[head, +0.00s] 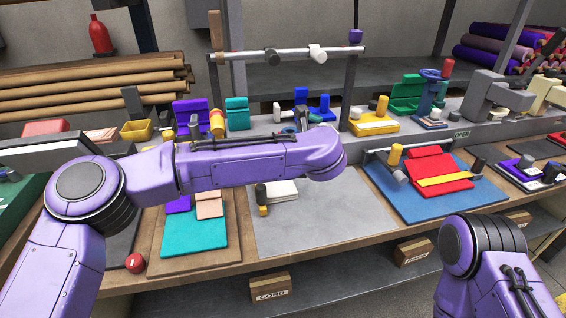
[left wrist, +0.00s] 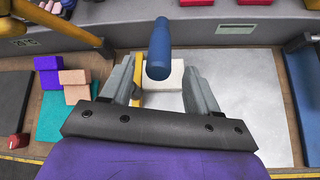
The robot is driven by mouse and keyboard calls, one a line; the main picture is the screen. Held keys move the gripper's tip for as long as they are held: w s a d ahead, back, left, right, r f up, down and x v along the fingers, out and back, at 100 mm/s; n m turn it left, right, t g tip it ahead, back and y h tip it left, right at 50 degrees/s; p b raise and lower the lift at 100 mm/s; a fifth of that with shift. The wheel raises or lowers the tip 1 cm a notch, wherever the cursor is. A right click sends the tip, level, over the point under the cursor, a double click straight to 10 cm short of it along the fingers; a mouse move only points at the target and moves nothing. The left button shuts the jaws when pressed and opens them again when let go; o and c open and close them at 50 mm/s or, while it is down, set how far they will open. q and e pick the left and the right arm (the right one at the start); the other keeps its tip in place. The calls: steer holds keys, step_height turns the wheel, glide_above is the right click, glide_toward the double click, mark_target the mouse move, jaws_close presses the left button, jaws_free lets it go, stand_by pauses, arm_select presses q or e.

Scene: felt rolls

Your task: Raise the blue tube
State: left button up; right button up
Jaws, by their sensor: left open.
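The blue tube (head: 315,117) shows only in part in the head view, just beyond my left arm. In the left wrist view the blue tube (left wrist: 158,45) has its rounded end between the fingers of my left gripper (left wrist: 161,84). The gripper is open, with a visible gap between each finger and the tube. I cannot tell whether the tube's depth matches the fingertips. In the head view my left gripper is mostly hidden by my arm. Of my right arm only a part shows at the lower right; its gripper is out of view.
A grey mat (head: 310,225) lies below my left arm, with a white block (head: 282,191) on it. A blue mat (head: 425,200) with red felt (head: 440,170) is to the right. Teal felt (head: 194,232) lies at left. A metal rail (head: 290,54) stands behind.

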arm_select(q)
steer(key=shift+v, duration=1.4)
steer(key=shift+f, duration=0.1)
steer(key=c, duration=0.3)
steer(key=f+t+b, duration=0.1)
steer(key=s+f+y+b, duration=0.1)
steer(key=f, duration=0.1)
steer(key=s+f+t+y+b, duration=0.1)
steer(key=shift+f+t+b, duration=0.2)
steer(key=shift+t+b, duration=0.1)
steer(key=shift+b, duration=0.1)
jaws_close()
steer(key=s+f+m+t+h+b, duration=0.1)
steer(key=s+f+t+b, duration=0.1)
steer(key=t, duration=0.1)
steer(key=s+f+m+t+h+b, duration=0.1)
steer(key=s+f+t+b, duration=0.1)
steer(key=f+t, duration=0.1)
steer(key=s+f+t+h+b, duration=0.1)
steer(key=s+f+t+b, duration=0.1)
steer(key=f+t, duration=0.1)
steer(key=shift+a+m, duration=0.4)
steer(key=shift+a+t, duration=0.2)
steer(key=shift+t, duration=0.2)
steer(key=d+p+x, duration=0.1)
steer(key=p+x, duration=0.2)
steer(key=x, duration=0.6)
steer(key=shift+w+a+r+h+p, duration=0.25)
steer(key=shift+w+a+h+p, duration=0.05)
steer(key=shift+w+a+h, duration=0.1)
